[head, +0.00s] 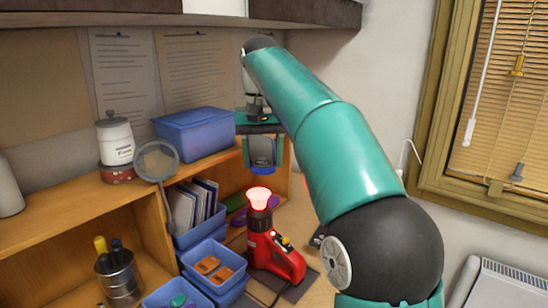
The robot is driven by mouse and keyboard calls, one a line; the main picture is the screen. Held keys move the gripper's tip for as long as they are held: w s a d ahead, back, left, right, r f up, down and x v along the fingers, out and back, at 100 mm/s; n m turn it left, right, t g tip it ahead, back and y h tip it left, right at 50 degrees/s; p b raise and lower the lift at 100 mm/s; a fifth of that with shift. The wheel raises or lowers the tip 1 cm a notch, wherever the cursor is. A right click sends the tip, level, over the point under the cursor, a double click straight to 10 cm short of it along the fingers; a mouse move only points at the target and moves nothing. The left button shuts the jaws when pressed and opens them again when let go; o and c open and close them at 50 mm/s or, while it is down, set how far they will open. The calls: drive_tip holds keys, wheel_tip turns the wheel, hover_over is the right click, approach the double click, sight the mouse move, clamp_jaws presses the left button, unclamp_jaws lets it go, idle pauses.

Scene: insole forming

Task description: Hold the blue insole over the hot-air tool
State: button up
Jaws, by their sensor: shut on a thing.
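The red hot-air tool (264,247) stands on the bench with its nozzle (258,198) pointing up and its tip glowing pale red. My gripper (262,155) is above the nozzle, pointing down. The exact depth offset is hard to tell. Part of the insole is hidden by the fingers.
Blue bins (213,268) stand left of the tool. A metal pen cup (119,279) is lower left. A window (500,110) is at right.

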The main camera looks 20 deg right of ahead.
drive_tip(key=shift+w+a+f, duration=0.1)
drive_tip(key=shift+w+a, duration=0.2)
drive_tip(key=shift+f, duration=2.9)
drive_tip(key=shift+s+d+r, duration=0.1)
drive_tip(key=s+d+r, duration=0.3)
drive_tip(key=s+r, duration=0.1)
drive_tip(key=r, duration=0.5)
